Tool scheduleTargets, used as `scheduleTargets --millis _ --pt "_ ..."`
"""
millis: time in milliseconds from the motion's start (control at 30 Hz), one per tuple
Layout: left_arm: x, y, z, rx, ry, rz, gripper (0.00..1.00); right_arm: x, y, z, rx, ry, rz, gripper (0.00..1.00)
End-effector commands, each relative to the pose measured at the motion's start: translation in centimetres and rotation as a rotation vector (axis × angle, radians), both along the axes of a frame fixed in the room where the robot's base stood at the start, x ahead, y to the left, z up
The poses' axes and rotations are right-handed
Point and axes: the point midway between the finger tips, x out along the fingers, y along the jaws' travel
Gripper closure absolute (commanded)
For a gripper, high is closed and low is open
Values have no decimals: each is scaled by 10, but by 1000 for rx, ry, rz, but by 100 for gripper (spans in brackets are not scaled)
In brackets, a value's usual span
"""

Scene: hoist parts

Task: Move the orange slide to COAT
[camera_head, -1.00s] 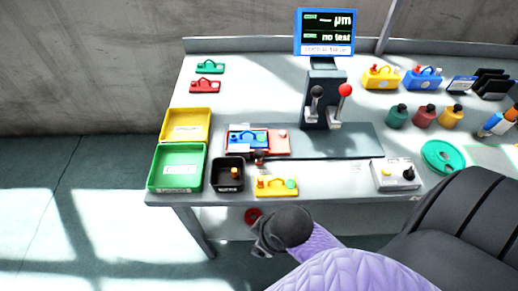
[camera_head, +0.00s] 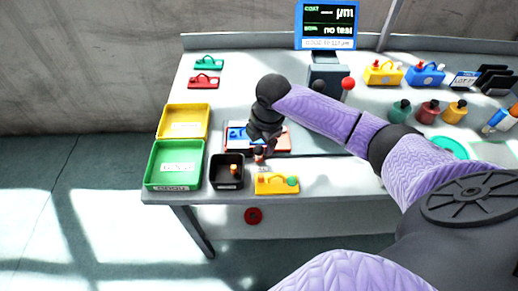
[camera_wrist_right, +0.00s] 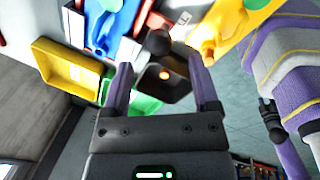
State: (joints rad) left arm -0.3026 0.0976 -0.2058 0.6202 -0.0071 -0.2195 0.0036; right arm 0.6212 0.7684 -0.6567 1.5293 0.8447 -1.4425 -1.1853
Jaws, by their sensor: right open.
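My right gripper (camera_head: 264,142) is over the plates at the front left of the table, pointing down. Its fingers (camera_wrist_right: 160,66) are apart with nothing held. A round dark knob (camera_wrist_right: 158,42) stands just beyond the fingertips, roughly centred between them; it also shows in the head view (camera_head: 259,153), in front of the plates. A salmon-orange plate (camera_head: 284,143) lies partly under my gripper, beside a blue piece (camera_wrist_right: 107,28). I cannot tell which part is the orange slide. My left gripper is out of view.
A black bin (camera_head: 219,182) holding an orange-topped thing, a green bin (camera_head: 151,181) and a yellow bin (camera_head: 163,134) stand left. A yellow piece with a green knob (camera_head: 277,184) lies at the front edge. A red-knobbed lever (camera_head: 348,83) stands behind my forearm.

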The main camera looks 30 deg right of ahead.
Motion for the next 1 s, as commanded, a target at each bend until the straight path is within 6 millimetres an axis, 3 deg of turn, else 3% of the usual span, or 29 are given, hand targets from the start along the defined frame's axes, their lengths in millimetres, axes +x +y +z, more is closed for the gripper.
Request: scheduleTargets --millis 33,200,533,900,1000 --pt "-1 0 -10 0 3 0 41 2 1 -17 2 3 -2 22" --pt "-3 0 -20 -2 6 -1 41 7 1 -41 0 0 -1 22" --pt "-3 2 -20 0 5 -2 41 9 1 -44 1 -3 0 24" --pt "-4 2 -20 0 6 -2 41 8 1 -44 1 -2 0 100" --pt "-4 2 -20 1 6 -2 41 8 1 -44 1 -2 0 100"
